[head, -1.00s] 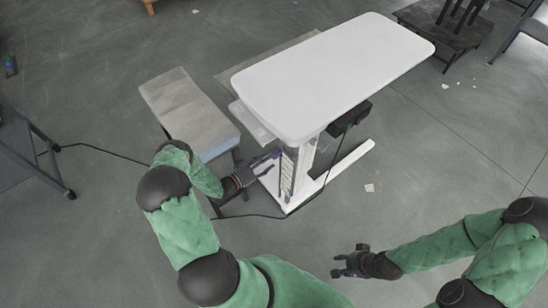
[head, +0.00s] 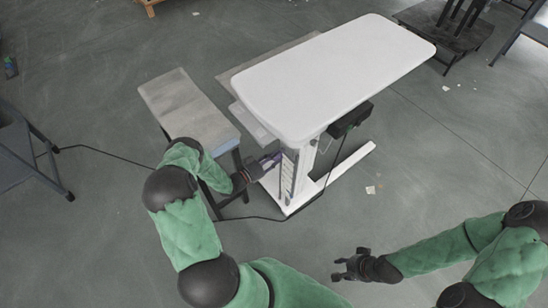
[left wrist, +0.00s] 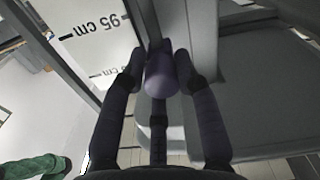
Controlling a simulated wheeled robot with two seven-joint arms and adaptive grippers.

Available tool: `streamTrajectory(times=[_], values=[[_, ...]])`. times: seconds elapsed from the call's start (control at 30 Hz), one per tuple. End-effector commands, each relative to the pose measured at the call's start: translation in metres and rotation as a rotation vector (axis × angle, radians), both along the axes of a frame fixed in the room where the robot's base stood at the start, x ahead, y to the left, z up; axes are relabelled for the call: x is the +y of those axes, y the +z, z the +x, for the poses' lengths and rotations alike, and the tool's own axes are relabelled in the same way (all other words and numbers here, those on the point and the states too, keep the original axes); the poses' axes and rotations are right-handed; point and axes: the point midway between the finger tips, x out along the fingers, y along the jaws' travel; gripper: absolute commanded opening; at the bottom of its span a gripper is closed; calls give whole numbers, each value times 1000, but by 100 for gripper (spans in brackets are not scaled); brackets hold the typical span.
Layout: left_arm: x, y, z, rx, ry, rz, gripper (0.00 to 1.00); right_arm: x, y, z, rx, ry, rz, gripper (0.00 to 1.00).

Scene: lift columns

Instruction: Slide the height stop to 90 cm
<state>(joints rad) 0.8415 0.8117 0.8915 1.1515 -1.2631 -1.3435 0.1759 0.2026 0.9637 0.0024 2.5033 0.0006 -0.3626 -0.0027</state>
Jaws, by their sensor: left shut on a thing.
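The height stop is a rounded purple knob (left wrist: 162,78) on a vertical rail, in the middle of the left wrist view. My left gripper (left wrist: 165,62) is shut on it, with one finger on each side. A white scale plate (left wrist: 85,35) beside the rail reads 95 cm; a second label below it is partly hidden. In the head view my left gripper (head: 272,162) is at the white lift column (head: 290,180) under the white tabletop (head: 330,72); the knob is mostly covered there. My right gripper (head: 338,269) is open and empty over the floor.
A grey-topped bench (head: 185,105) stands left of the column, close to my left arm. A black box (head: 350,118) hangs under the tabletop. A cable (head: 245,217) runs across the floor. The floor near my right gripper is clear.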

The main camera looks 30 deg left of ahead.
Motion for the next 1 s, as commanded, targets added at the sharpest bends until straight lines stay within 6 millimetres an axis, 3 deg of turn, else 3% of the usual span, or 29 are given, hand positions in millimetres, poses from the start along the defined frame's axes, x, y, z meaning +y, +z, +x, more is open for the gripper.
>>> streamTrajectory(times=[0.17,0.8,1.0], values=[[2,-6,1,-2,3,2,0,0,0,0,0,0,0,40],[5,-89,2,-5,7,5,0,0,0,0,0,0,0,40],[5,-98,2,-6,7,8,0,0,0,0,0,0,0,40]])
